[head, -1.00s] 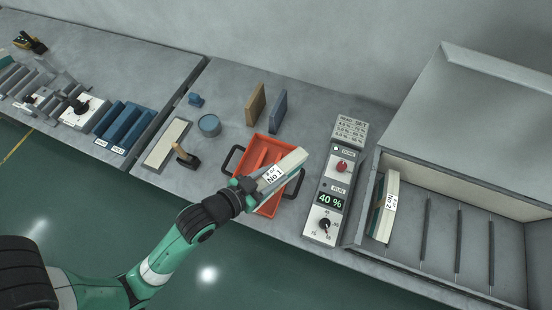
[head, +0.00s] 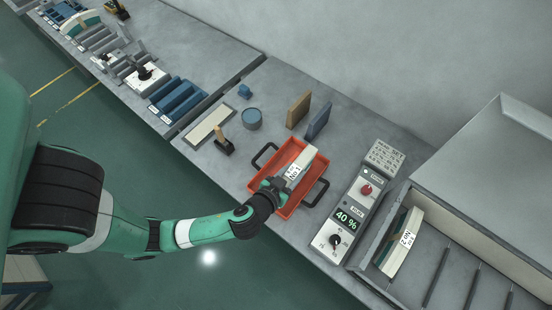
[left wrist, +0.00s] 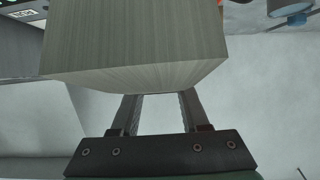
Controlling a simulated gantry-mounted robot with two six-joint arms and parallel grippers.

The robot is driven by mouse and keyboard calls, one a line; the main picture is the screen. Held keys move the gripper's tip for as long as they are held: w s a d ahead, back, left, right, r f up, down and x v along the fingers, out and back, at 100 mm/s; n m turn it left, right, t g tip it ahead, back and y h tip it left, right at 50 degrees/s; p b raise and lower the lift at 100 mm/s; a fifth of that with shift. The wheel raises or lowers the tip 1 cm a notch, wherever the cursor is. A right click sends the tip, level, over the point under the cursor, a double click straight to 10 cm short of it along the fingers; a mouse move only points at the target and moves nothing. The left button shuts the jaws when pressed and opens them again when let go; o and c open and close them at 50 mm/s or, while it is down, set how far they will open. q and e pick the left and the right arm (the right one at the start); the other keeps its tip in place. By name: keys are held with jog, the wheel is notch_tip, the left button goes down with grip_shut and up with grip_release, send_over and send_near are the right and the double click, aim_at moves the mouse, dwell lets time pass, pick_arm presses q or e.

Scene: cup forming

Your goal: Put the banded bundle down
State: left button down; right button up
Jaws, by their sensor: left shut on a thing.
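The banded bundle (head: 299,170), a pale block with a white "No 1" label, is held by my left gripper (head: 278,184) over the orange tray (head: 279,162) with black handles. The jaws are shut on its near end. In the left wrist view, the bundle's pale striped end (left wrist: 135,45) fills the top, with the two fingers (left wrist: 158,108) reaching to it. I cannot tell whether the bundle touches the tray floor. My right gripper is not in view.
A control box (head: 349,217) reading 40 % stands right of the tray. A second bundle (head: 402,243), "No 2", sits in the slotted bay at right. Two upright boards (head: 298,110), a blue tin (head: 252,119) and a brush-like tool (head: 224,144) stand behind and left.

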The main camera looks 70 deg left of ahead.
pick_arm(q)
jog(key=p, duration=0.1)
jog(key=a+r+p, duration=0.1)
jog(key=r+n+y+p, duration=0.1)
jog(key=shift+s+a+r+g, duration=0.15)
jog(key=shift+s+r+g, duration=0.15)
jog(key=shift+g, duration=0.1)
jog(key=d+r+m+h+p, duration=0.1)
jog(key=d+r+p, duration=0.3)
jog(key=p, duration=0.2)
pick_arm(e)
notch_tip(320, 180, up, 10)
pick_arm(q)
jog(key=a+f+b, duration=1.3)
jog(key=b, duration=0.4)
jog(key=shift+s+a+t, duration=0.2)
jog(key=shift+s+t, duration=0.2)
jog(key=shift+s, duration=0.05)
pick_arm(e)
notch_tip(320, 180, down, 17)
pick_arm(q)
jog(key=shift+f+b, duration=0.15)
jog(key=shift+b, duration=0.15)
